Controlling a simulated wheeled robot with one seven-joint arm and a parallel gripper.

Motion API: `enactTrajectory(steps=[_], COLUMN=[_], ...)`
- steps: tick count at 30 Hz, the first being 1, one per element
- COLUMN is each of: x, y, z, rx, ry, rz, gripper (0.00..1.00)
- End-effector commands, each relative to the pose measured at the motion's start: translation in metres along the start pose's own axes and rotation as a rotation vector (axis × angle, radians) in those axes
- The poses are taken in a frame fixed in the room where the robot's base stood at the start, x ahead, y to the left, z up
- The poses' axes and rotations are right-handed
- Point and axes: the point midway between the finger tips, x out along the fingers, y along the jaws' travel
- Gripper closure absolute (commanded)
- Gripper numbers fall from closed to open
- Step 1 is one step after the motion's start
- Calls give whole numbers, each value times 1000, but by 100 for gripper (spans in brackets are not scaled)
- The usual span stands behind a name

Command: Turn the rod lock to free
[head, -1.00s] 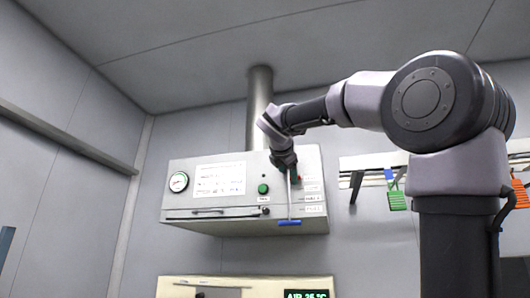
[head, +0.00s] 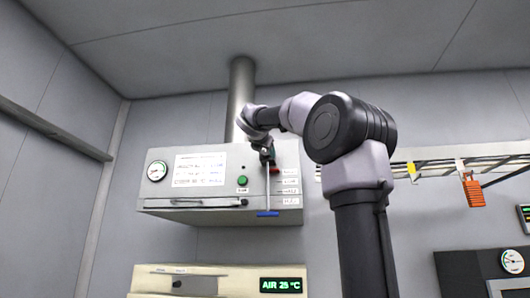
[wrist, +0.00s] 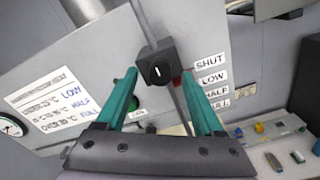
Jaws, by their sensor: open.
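The rod lock (wrist: 157,66) is a black blocky knob with a short white mark, which stands near upright in the wrist view. My gripper (wrist: 160,76) is open, with its teal fingertips on the left and right of the knob; whether they touch it I cannot tell. A thin metal rod (head: 268,192) with a blue handle (head: 268,213) hangs at the right of the grey box's front (head: 215,205). A red pointer (head: 275,170) shows beside the rod. Labels SHUT, LOW, HALF and FULL (wrist: 212,79) run down to the right. In the head view my gripper hides the knob.
The box also carries a gauge (head: 157,171), a text sheet (head: 200,169) and a green button (head: 242,180). A cream unit with an AIR 25 °C display (head: 281,285) is below. A rail with an orange tag (head: 474,190) is at the right.

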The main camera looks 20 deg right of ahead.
Motion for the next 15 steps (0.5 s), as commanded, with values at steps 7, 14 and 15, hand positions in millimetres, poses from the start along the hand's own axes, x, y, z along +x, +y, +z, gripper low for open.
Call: enactTrajectory(steps=[7, 14, 15], x=[5, 5, 5], y=[0, 0, 0], z=[1, 0, 0], rx=[0, 0, 0], ry=[-1, -1, -1], rz=[1, 1, 0], gripper=[31, 76, 92])
